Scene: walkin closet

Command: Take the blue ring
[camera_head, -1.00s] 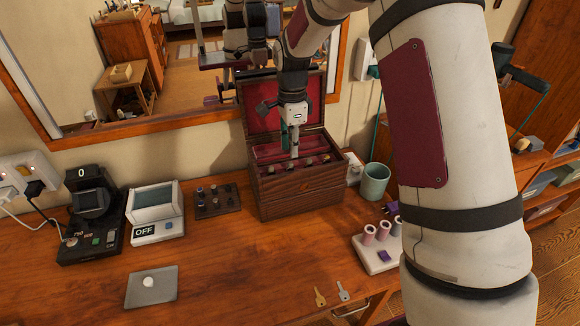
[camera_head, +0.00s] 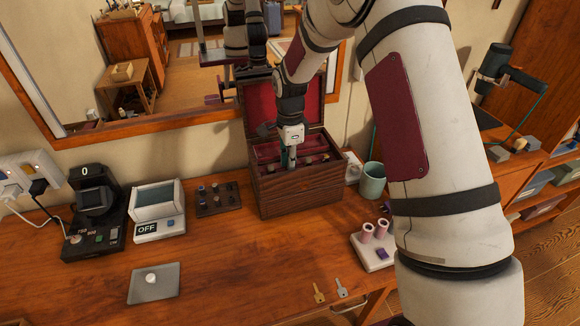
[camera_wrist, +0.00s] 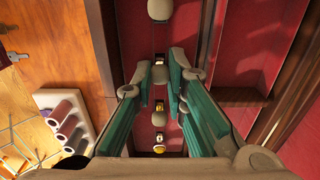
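The dark wooden jewellery box (camera_head: 300,191) stands open on the desk, its red-lined lid raised at the back. My gripper (camera_head: 292,160) points down into its upper compartment. In the wrist view, my gripper (camera_wrist: 161,72) is open, its teal fingers on either side of a row of rings and grey knobs. A grey knob (camera_wrist: 160,75) shows between the fingertips, with a ring (camera_wrist: 159,58) just beyond it. More rings (camera_wrist: 160,106) lie in the row nearer the palm. I cannot pick out a blue one; the rings are small and partly hidden.
A teal cup (camera_head: 372,181) and a white spool stand (camera_head: 372,256) are right of the box. A small dark tray (camera_head: 217,199) and a display device (camera_head: 158,212) are left. Keys (camera_head: 340,288) lie at the front. A mirror (camera_head: 190,70) is behind. The front middle desk is clear.

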